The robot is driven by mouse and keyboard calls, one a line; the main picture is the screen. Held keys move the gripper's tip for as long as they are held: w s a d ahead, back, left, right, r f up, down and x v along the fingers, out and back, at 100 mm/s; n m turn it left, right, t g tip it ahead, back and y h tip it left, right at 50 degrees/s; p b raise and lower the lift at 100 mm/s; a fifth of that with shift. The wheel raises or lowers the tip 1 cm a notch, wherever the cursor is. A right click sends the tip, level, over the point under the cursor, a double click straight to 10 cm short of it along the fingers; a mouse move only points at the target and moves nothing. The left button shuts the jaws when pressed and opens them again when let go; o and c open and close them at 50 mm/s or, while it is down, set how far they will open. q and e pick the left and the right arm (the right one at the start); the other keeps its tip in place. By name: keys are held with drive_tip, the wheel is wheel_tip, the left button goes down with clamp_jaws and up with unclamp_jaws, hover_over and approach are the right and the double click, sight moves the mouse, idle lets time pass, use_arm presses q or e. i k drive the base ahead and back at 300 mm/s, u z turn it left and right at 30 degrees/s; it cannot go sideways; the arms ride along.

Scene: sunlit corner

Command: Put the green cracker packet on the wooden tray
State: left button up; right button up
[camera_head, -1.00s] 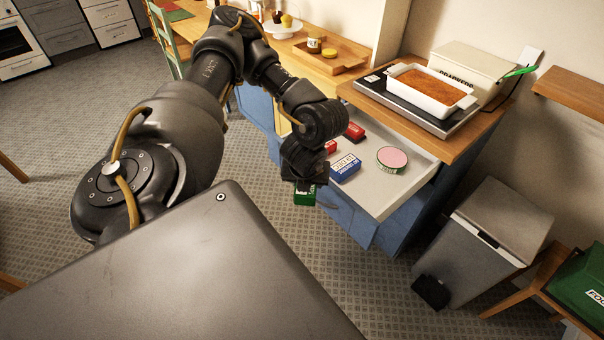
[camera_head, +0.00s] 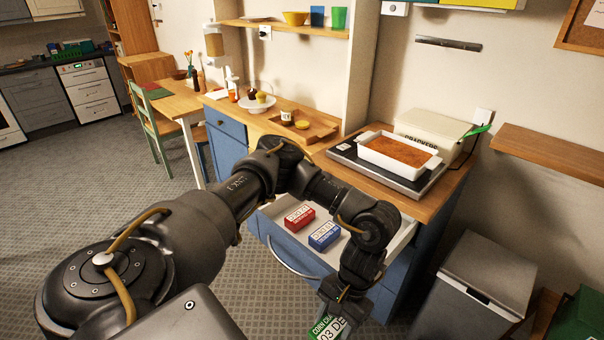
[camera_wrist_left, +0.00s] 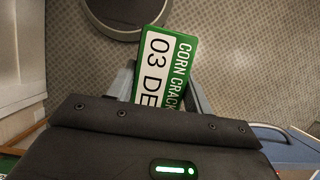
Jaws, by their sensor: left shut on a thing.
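The green and white corn cracker packet (camera_head: 326,324) is held at the bottom of the head view, in front of the open drawer. My left gripper (camera_head: 343,294) is shut on it. In the left wrist view the packet (camera_wrist_left: 160,70) sits between the two fingers, above the floor, its lower end hidden by the gripper body. The wooden tray (camera_head: 322,132) lies on the counter behind the drawer, to the left of the scale, with a jar (camera_head: 287,117) and a small yellow-lidded thing (camera_head: 302,125) on it. My right gripper is not in view.
The open drawer (camera_head: 400,237) holds a red packet (camera_head: 299,218) and a blue packet (camera_head: 324,235); my arm hides part of it. A scale (camera_head: 371,174) bears a white baking dish (camera_head: 372,153). A cake stand (camera_head: 257,104) stands left of the tray. A grey bin (camera_head: 470,290) is at right.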

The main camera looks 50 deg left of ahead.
sight(317, 131)
drive_tip(key=u, duration=2.75)
drive_tip(key=i, duration=3.65)
drive_tip(key=z, duration=4.15)
drive_tip(key=i, duration=0.15)
drive_tip(key=u, duration=0.2)
